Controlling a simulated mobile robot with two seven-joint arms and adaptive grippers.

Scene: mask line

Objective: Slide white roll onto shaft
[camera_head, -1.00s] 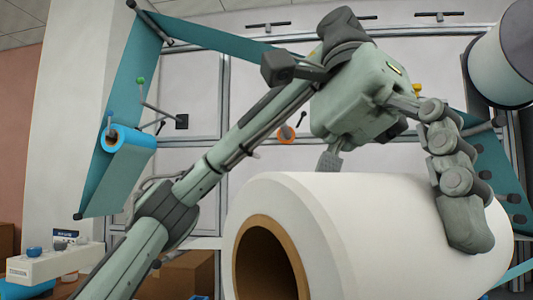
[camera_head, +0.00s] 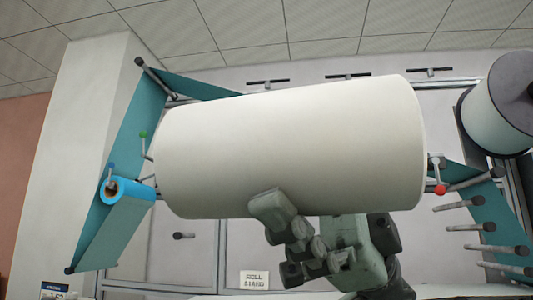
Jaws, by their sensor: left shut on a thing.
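The large white roll (camera_head: 290,150) is held up across the middle of the head view, lying nearly level with its right end slightly higher. Its core does not show from this side. My left gripper (camera_head: 272,204) is under the roll, with one finger against its lower front; the other fingers are hidden behind it. Several grey shafts (camera_head: 473,180) stick out at the right, beyond the roll's right end and apart from it. Which one is the task's shaft I cannot tell. My right gripper is not in view.
A blue roll (camera_head: 128,192) with a teal web (camera_head: 108,225) stands at the left. Another large white roll (camera_head: 498,108) with a dark end hangs at the upper right. A red-knobbed lever (camera_head: 440,189) is close beside the held roll's right end. A small sign (camera_head: 254,281) is below.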

